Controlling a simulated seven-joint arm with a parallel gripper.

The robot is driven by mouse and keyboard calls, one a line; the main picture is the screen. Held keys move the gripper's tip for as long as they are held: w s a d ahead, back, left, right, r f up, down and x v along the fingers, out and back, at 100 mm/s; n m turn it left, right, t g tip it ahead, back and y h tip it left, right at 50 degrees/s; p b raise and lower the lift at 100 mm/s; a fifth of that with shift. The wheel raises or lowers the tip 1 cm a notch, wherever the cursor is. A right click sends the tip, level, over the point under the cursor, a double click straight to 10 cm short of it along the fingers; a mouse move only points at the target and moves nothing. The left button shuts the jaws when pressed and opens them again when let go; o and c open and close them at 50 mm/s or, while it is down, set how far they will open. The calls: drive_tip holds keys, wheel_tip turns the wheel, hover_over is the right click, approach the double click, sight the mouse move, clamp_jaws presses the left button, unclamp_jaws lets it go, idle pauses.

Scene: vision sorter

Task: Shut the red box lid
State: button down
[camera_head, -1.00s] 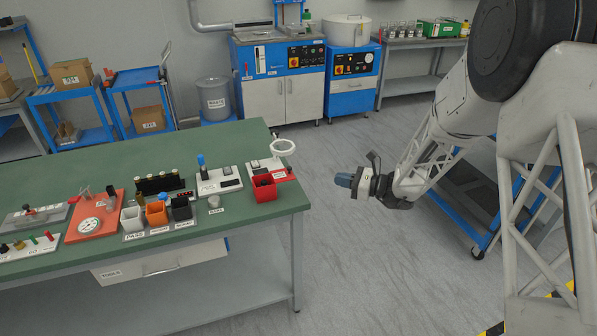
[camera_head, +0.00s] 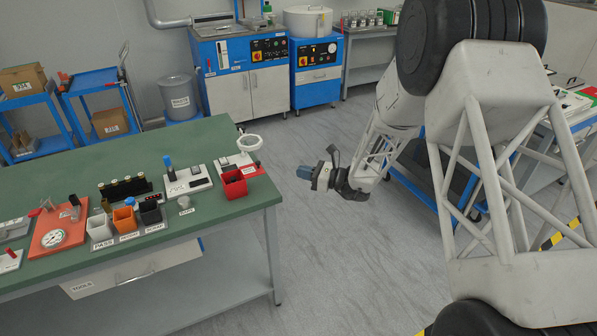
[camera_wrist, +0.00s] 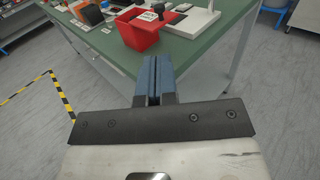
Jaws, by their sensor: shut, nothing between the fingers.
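A small red box (camera_head: 234,184) stands near the right front corner of the green table, and it looks open at the top. It also shows in the wrist view (camera_wrist: 138,36), beyond my fingertips.
The green table (camera_head: 150,170) also holds a white ring stand (camera_head: 249,143), a white bin (camera_head: 99,228), an orange bin (camera_head: 125,220) and a black bin (camera_head: 150,212). A blue cart stands behind my arm on the right. The floor between table and cart is clear.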

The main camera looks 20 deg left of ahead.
approach(246, 176)
drive_tip(key=w+a, duration=0.1)
drive_tip(key=w, duration=0.1)
drive_tip(key=w+a+r, duration=0.1)
drive_tip(key=a, duration=0.1)
drive_tip(key=w+a+r, duration=0.1)
drive_tip(key=w, duration=0.1)
drive_tip(key=shift+w+a, duration=0.25)
drive_tip(key=shift+w, duration=0.05)
drive_tip(key=shift+s, duration=0.1)
drive_tip(key=s+a, duration=0.5)
drive_tip(key=shift+s+a, duration=0.15)
drive_tip(key=shift+a, duration=0.05)
drive_tip(key=shift+s+a, duration=0.1)
idle(0.4)
drive_tip(key=d, duration=1.4)
drive_tip(key=shift+w+d, duration=0.3)
